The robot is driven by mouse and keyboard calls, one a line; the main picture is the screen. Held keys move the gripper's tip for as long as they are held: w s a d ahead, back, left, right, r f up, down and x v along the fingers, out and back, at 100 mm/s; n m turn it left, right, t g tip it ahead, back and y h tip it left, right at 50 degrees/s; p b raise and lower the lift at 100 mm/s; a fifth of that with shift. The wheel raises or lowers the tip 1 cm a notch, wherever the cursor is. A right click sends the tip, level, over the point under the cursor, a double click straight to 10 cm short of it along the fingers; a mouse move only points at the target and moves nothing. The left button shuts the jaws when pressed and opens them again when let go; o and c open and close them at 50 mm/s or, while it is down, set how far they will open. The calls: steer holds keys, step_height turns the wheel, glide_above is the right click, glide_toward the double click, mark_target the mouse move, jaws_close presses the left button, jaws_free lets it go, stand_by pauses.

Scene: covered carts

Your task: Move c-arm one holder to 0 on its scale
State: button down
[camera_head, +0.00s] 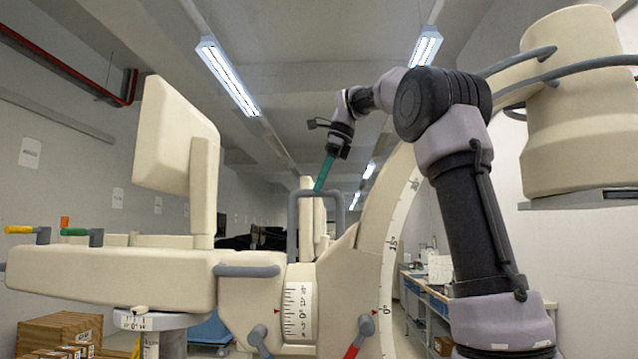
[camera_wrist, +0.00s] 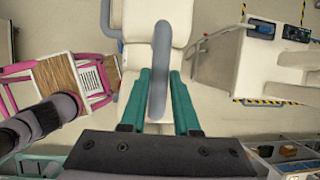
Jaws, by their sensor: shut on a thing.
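The beige c-arm unit (camera_head: 240,308) fills the lower middle of the head view, with its large curved arm (camera_head: 375,215) rising at right. A grey loop handle (camera_head: 294,215) stands upright on the holder; its bar shows in the wrist view (camera_wrist: 160,60). My gripper (camera_head: 318,188) has teal fingers and comes down on the top of this loop. In the wrist view the fingers (camera_wrist: 160,82) lie on either side of the bar, shut on it. A white drum scale (camera_head: 300,325) with red pointers sits below; its small figures are hard to read. The curved arm carries another scale (camera_head: 388,290), its 0 near a red mark.
A beige monitor (camera_head: 175,140) stands at left. Yellow and green handles (camera_head: 75,232) stick out of the cart's left end. Red and blue levers (camera_head: 357,338) are below the scales. Wooden boxes (camera_head: 60,332) lie lower left. A pink-framed cart (camera_wrist: 60,80) shows in the wrist view.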

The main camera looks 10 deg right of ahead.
steer(key=shift+w+d+f, duration=0.2)
steer(key=shift+w+f, duration=0.1)
steer(key=shift+w, duration=0.15)
steer(key=shift+w+d+f, duration=0.15)
steer(key=shift+w+f, duration=0.1)
steer(key=shift+w, duration=0.2)
steer(key=c, duration=0.6)
jaws_free()
steer(key=shift+s+a+r, duration=0.1)
steer(key=shift+s+r, duration=0.1)
steer(key=shift+s, duration=0.05)
steer(key=shift+s+a+r, duration=0.1)
steer(key=shift+s+r, duration=0.05)
steer(key=shift+s, duration=0.05)
steer(key=shift+c, duration=0.3)
steer(key=shift+s, duration=0.1)
steer(key=shift+d+r, duration=0.3)
steer(key=shift+r, duration=0.15)
steer(key=v, duration=0.9)
steer(key=shift+r, duration=0.25)
